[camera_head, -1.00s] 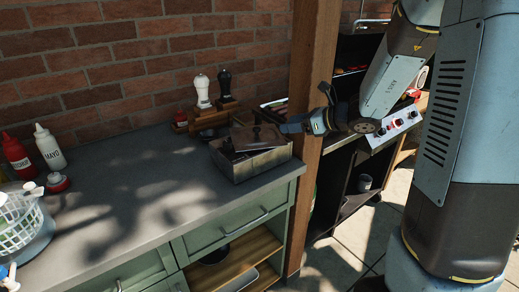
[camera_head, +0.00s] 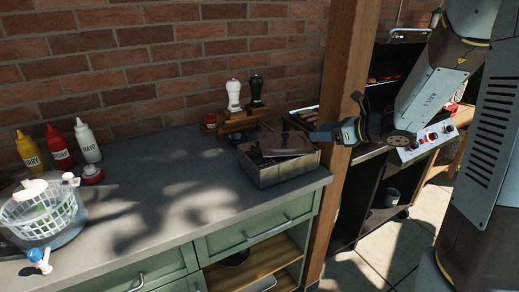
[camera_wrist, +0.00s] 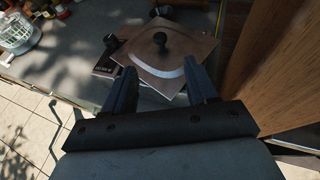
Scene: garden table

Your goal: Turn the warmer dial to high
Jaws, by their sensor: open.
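My gripper (camera_head: 334,120) is open and empty, in front of the wooden post and left of the panel.
The wooden post (camera_head: 344,60) rises between counter and grill (camera_head: 388,72). Sauce bottles (camera_head: 60,148) and a white basket (camera_head: 40,213) are at the left. The middle of the counter (camera_head: 165,185) is clear.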

